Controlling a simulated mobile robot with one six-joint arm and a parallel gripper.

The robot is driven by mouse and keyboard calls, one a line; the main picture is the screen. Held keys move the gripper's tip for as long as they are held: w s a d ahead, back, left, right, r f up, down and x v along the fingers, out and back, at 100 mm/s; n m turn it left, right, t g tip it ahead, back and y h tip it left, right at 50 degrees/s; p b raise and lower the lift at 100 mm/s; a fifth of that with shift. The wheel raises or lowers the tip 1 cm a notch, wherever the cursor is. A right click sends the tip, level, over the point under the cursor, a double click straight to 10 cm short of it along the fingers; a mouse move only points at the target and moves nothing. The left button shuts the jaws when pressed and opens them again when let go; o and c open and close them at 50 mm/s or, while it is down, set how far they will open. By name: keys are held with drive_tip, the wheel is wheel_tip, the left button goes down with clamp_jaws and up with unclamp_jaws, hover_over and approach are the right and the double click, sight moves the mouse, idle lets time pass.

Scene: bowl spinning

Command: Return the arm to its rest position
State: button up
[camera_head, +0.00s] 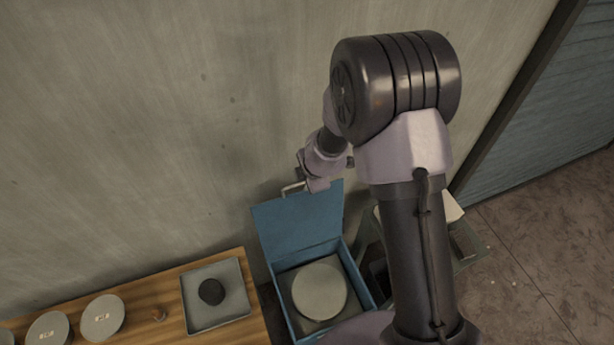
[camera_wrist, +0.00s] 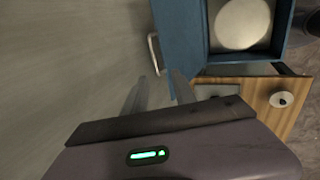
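My arm is raised in the head view, with my gripper (camera_head: 308,175) by the upper edge of a blue box's raised lid (camera_head: 298,222). In the wrist view my gripper (camera_wrist: 158,76) has its two fingers apart with nothing seen between them. A light metal handle (camera_wrist: 153,54) on the lid lies just beyond the fingertips. It also shows in the head view as a handle (camera_head: 292,188). I cannot tell whether a finger touches it. The blue box (camera_head: 354,272) is open and holds a round pale disc (camera_head: 320,290). My arm hides the box's lower right part.
A wooden table (camera_head: 150,287) stands left of the box. On it are a grey tray (camera_head: 228,274) with a dark lump (camera_head: 211,291) and several round grey pieces (camera_head: 102,317). A wall (camera_head: 130,120) rises close behind the gripper. Open floor (camera_head: 550,235) lies at the right.

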drive_tip(key=shift+s+r, duration=0.1)
drive_tip(key=shift+r, duration=0.25)
drive_tip(key=s+f+n+y+b, duration=0.1)
drive_tip(key=s+n+b, duration=0.3)
drive_tip(key=n+b, duration=0.55)
drive_tip(key=s+f+n+t+y+b, duration=0.15)
drive_tip(key=s+n+b, duration=0.25)
drive_tip(key=n+b, duration=0.6)
drive_tip(key=s+f+n+y+b, duration=0.1)
drive_tip(key=s+n+b, duration=0.2)
drive_tip(key=n+b, duration=0.65)
drive_tip(key=s+d+f+n+h+b, duration=0.1)
drive_tip(key=s+d+f+n+b, duration=0.3)
drive_tip(key=s+f+n+b, duration=0.4)
drive_tip(key=s+d+f+n+h+b, duration=0.2)
drive_tip(key=s+d+f+n+b, duration=0.3)
drive_tip(key=s+f+n+b, duration=0.2)
drive_tip(key=s+n+b, duration=0.1)
drive_tip(key=s+b, duration=0.1)
drive_tip(key=b, duration=0.1)
drive_tip(key=shift+f+n, duration=0.3)
drive_tip(key=shift+f, duration=0.1)
